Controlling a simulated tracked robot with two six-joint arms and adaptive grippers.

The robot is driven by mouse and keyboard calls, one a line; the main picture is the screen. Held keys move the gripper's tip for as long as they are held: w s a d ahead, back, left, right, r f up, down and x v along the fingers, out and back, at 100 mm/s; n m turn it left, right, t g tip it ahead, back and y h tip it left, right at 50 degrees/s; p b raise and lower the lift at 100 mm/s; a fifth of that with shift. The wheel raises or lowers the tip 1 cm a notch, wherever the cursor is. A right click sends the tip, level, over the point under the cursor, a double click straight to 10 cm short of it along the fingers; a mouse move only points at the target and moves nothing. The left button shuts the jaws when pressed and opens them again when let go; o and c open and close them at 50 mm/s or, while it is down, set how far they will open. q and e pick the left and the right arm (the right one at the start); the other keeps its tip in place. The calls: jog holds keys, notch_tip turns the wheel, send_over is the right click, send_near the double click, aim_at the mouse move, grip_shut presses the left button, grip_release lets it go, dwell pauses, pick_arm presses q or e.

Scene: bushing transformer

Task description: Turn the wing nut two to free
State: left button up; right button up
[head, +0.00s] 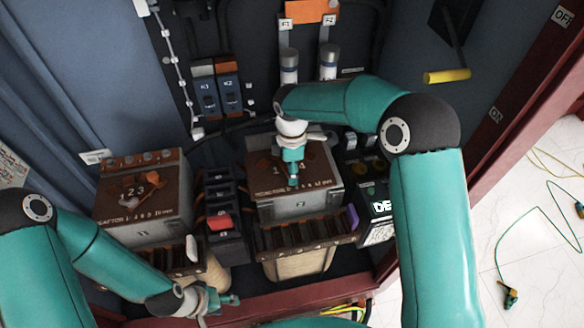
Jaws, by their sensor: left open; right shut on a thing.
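My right gripper (292,174) reaches down from above onto the brown top of the right block (300,205). It is shut on a small fitting there. The fingers hide that fitting, so I cannot read its number or tell how far it is turned. The left block (145,230) has a brown top with an orange-brown fitting (138,187) and the digits 2 and 3 beside it. No wing nut can be made out clearly. My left gripper (222,300) is open and empty at the lower left, in front of the blocks and low by the cabinet's front edge.
Terminal strips run along the fronts of the blocks. A yellow handle (446,76) sticks out at the upper right. The red cabinet frame (530,95) bounds the right side. Cables lie on the white floor beyond.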

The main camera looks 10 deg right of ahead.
jog(key=shift+w+r, duration=0.15)
jog(key=o, duration=1.2)
jog(key=shift+c, duration=0.2)
notch_tip(320, 180, up, 12)
